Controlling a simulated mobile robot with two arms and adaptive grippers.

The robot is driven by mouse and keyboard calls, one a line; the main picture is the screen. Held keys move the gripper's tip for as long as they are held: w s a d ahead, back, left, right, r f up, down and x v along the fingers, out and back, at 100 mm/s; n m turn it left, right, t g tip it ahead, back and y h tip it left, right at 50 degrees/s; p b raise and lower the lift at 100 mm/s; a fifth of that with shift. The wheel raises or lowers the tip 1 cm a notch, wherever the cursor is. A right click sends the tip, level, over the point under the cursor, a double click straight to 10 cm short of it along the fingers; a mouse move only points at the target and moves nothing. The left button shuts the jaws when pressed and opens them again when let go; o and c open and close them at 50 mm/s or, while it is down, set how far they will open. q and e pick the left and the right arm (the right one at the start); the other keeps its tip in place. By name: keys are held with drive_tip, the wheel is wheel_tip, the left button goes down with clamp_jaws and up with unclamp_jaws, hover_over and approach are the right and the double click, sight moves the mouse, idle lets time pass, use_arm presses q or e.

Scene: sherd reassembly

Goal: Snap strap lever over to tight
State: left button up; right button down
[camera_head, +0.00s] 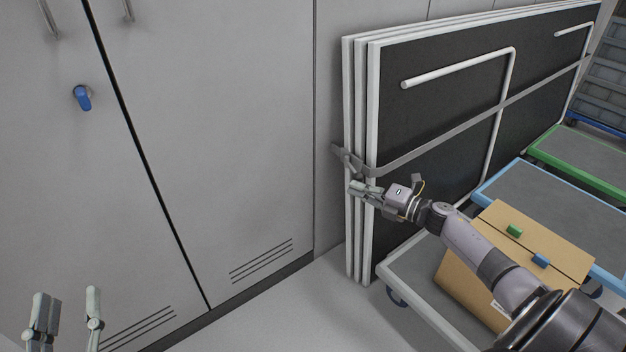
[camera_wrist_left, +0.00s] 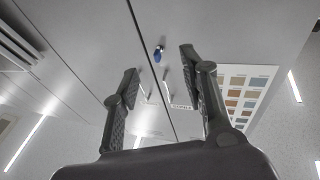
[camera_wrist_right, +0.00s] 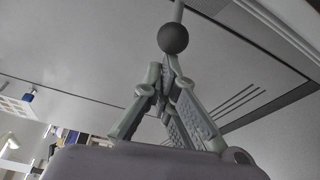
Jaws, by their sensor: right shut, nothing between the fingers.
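Several white-edged black panels (camera_head: 440,110) lean together against the wall, with a grey strap (camera_head: 440,148) around them. A grey buckle with its lever (camera_head: 345,157) sits on the strap at the panels' near edges. My right gripper (camera_head: 358,188) is shut and empty, just below the buckle. In the right wrist view a rod with a dark round knob (camera_wrist_right: 173,38) shows at the tips of my right gripper (camera_wrist_right: 165,68); I cannot tell whether they touch. My left gripper (camera_head: 68,300) is open and empty at the lower left; its spread fingers also show in the left wrist view (camera_wrist_left: 158,85).
A grey cabinet (camera_head: 215,120) with a blue handle (camera_head: 82,97) stands at the left. A cardboard box (camera_head: 470,280) lies on a grey trolley (camera_head: 420,300) beneath my right arm. Blue and green trolleys (camera_head: 570,155) stand behind. The floor before the cabinet is clear.

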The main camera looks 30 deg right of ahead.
use_arm(q)
drive_tip(key=shift+s+r+t, duration=0.15)
drive_tip(key=shift+r+t, duration=0.25)
drive_tip(key=shift+r, duration=0.15)
drive_tip(key=shift+s+r+t, duration=0.15)
drive_tip(key=shift+r+t, duration=0.25)
drive_tip(key=shift+r, duration=0.1)
use_arm(e)
drive_tip(key=shift+s+d, duration=0.2)
drive_tip(key=shift+d, duration=0.6)
drive_tip(key=shift+d+r, duration=0.1)
drive_tip(key=shift+d, duration=0.05)
